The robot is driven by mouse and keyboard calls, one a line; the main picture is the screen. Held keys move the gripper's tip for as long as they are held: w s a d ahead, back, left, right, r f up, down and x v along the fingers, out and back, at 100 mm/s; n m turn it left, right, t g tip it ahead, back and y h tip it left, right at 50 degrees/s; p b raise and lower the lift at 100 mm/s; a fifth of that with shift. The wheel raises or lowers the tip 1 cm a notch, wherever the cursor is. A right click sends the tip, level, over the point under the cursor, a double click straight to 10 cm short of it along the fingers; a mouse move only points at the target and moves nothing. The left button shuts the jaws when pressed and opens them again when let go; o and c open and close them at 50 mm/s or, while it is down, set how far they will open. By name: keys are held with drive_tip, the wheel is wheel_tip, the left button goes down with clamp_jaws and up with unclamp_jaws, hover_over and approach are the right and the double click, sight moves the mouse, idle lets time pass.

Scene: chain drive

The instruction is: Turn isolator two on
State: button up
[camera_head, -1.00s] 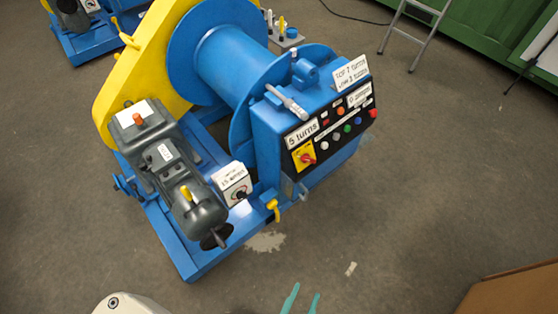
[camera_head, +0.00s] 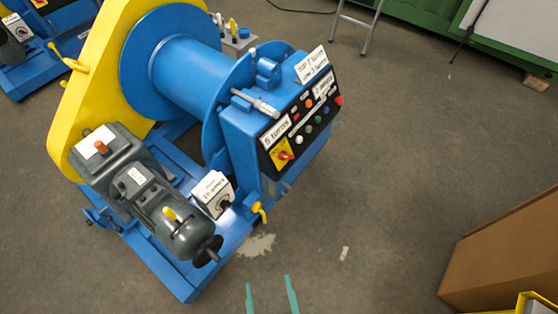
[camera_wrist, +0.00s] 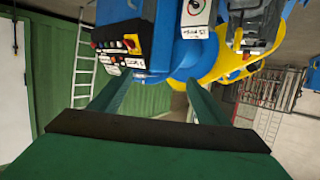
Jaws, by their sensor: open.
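A blue winch control box carries a black panel (camera_head: 300,122) with several coloured buttons and a yellow rotary switch with a red handle (camera_head: 285,155). The panel also shows inverted in the wrist view (camera_wrist: 122,40). A small white box with a black knob (camera_head: 222,203) stands beside the grey motor. A similar knob box (camera_head: 17,30) is on a second machine at the far left. I cannot read which one is isolator two. My gripper (camera_head: 270,295) is open and empty at the bottom, on the near side of the winch and apart from it.
The blue winch drum (camera_head: 175,62) and yellow guard (camera_head: 85,90) fill the left. A brown box (camera_head: 505,255) stands at the right, with a yellow-edged object (camera_head: 535,303) below it. A ladder (camera_head: 355,22) stands at the back. Floor right of the panel is clear.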

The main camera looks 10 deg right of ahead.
drive_tip(key=w+d+f+m+g, duration=0.1)
drive_tip(key=w+d+f, duration=0.15)
drive_tip(key=f, duration=0.45)
drive_tip(key=w+d+f+m+g, duration=0.15)
drive_tip(key=w+f, duration=0.25)
drive_tip(key=f, duration=0.4)
drive_tip(key=m+t+y, duration=0.2)
drive_tip(key=t+y, duration=0.3)
approach(286, 156)
drive_tip(key=x, duration=0.2)
drive_tip(key=f+x, duration=0.1)
drive_tip(key=x, duration=0.2)
drive_tip(key=f+x, duration=0.1)
drive_tip(key=x, duration=0.2)
drive_tip(key=shift+w+d, duration=0.3)
drive_tip(key=shift+d, duration=0.05)
drive_tip(key=c, duration=1.1)
